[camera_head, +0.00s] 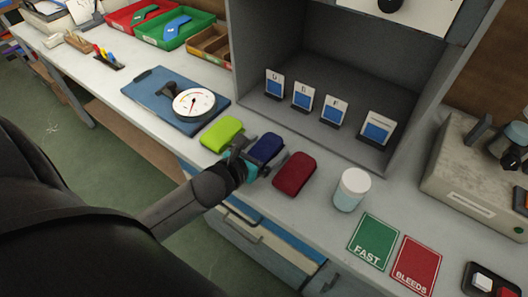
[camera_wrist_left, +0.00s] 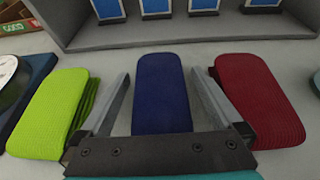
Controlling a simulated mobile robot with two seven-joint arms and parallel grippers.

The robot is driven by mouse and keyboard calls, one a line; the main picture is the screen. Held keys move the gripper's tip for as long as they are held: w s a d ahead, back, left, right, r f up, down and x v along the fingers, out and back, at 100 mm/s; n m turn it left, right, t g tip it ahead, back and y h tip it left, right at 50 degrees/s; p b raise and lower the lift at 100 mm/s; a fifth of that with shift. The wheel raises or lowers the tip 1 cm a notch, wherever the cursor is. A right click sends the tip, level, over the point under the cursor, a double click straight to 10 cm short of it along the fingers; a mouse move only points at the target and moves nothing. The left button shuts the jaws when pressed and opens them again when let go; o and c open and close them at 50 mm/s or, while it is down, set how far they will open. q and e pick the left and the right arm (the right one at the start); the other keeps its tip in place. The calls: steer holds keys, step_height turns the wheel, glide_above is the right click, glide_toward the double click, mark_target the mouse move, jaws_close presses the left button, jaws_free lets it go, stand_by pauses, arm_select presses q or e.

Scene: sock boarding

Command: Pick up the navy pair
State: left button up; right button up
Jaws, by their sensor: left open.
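The navy pair (camera_head: 266,148) is a folded dark blue sock bundle on the white bench, between a lime green pair (camera_head: 221,133) and a dark red pair (camera_head: 294,173). My left gripper (camera_head: 258,157) is at its near end. In the left wrist view my left gripper (camera_wrist_left: 160,95) is open, with one finger on each side of the navy pair (camera_wrist_left: 161,92). Gaps show between the fingers and the navy fabric. The left finger is close to the lime green pair (camera_wrist_left: 50,112) and the right finger close to the dark red pair (camera_wrist_left: 258,100). My right gripper is not in view.
A grey open box (camera_head: 232,60) with several small blue cards stands behind the pairs. A dial gauge (camera_head: 193,102) on a blue board is to the left. A white-lidded jar (camera_head: 352,188), a green FAST card (camera_head: 373,241) and a red BLEEDS card (camera_head: 415,266) are to the right.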

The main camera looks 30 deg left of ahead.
arm_select(q)
steer(key=c, duration=1.4)
